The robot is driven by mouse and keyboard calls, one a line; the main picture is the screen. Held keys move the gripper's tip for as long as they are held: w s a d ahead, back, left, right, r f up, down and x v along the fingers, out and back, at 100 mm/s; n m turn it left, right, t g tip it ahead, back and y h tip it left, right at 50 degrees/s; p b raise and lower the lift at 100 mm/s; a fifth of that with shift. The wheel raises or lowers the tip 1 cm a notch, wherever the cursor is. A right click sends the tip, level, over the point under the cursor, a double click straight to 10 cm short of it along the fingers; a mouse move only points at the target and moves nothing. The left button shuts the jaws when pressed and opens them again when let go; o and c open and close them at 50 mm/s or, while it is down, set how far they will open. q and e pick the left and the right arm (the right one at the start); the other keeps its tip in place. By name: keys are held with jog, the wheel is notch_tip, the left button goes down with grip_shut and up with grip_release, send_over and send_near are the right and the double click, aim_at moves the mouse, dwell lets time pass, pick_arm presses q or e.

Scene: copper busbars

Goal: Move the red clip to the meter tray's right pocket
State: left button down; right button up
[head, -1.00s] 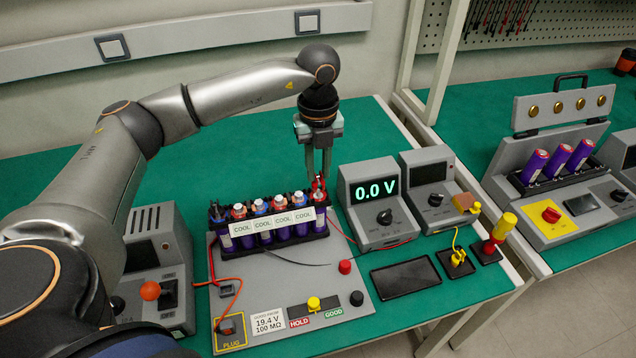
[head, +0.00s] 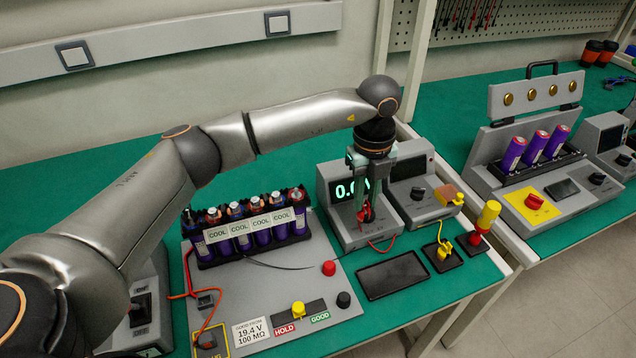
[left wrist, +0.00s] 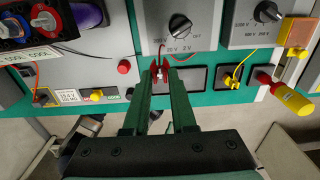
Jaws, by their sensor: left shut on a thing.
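The red clip (head: 362,211) is between the fingertips of my left gripper (head: 366,207), held in front of the meter (head: 343,226) that shows a green reading. In the left wrist view the red clip (left wrist: 159,73) sits at the tips of my shut left gripper (left wrist: 161,82). A red lead runs from it towards the meter's base. A flat dark tray (head: 393,276) lies empty on the green bench in front of the meter. I cannot make out a divider in it; the fingers cover part of it in the left wrist view. My right gripper is not in view.
A yellow clip (head: 443,252) lies in a small black tray to the right, beside a yellow-and-red probe (head: 484,222). The grey board (head: 255,285) with a rack of purple cells (head: 252,240) is on the left.

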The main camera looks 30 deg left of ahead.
pick_arm(q)
jog(key=d+f+b, duration=0.2)
jog(key=d+f, duration=0.1)
jog(key=d, duration=0.1)
jog(key=d+f+b, duration=0.2)
jog(key=d+f, duration=0.1)
jog(key=d, duration=0.1)
jog(key=d+f+b, duration=0.2)
jog(key=d+f, duration=0.1)
jog(key=d, duration=0.1)
jog(key=shift+s+f, duration=0.1)
jog(key=shift+f, duration=0.1)
jog(key=shift+r, duration=0.25)
jog(key=shift+f, duration=0.55)
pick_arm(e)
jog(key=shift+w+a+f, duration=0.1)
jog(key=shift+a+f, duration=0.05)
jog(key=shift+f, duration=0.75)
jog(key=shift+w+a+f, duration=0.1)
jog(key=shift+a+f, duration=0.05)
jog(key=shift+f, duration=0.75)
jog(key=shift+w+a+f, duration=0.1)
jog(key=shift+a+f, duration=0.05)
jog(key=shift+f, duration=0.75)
pick_arm(q)
jog(key=shift+f+b, duration=0.35)
jog(key=shift+b, duration=0.05)
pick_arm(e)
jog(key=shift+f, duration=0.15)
